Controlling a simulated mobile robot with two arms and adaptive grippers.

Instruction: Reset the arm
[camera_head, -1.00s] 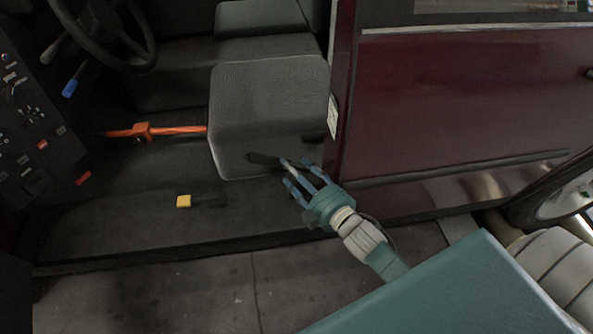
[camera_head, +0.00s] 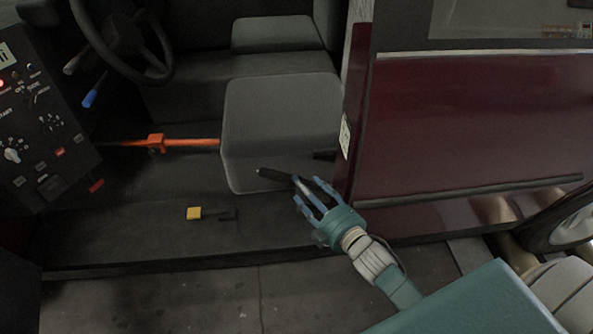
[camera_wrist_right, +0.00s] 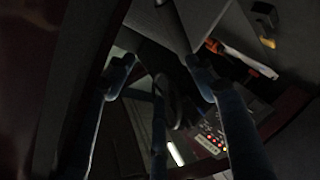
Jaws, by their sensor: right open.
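My right gripper (camera_head: 308,190) reaches in from the lower right in the head view. Its blue fingers are spread and empty, close to the front lower edge of the grey seat (camera_head: 280,115). A dark handle or lever (camera_head: 274,174) at the seat's side shows just beside the fingertips; I cannot tell whether they touch. In the right wrist view the blue fingers (camera_wrist_right: 160,80) stand apart with nothing between them. My left gripper is not in view.
A dark red door panel (camera_head: 480,125) stands right of the arm. The floor in front (camera_head: 200,295) is clear.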

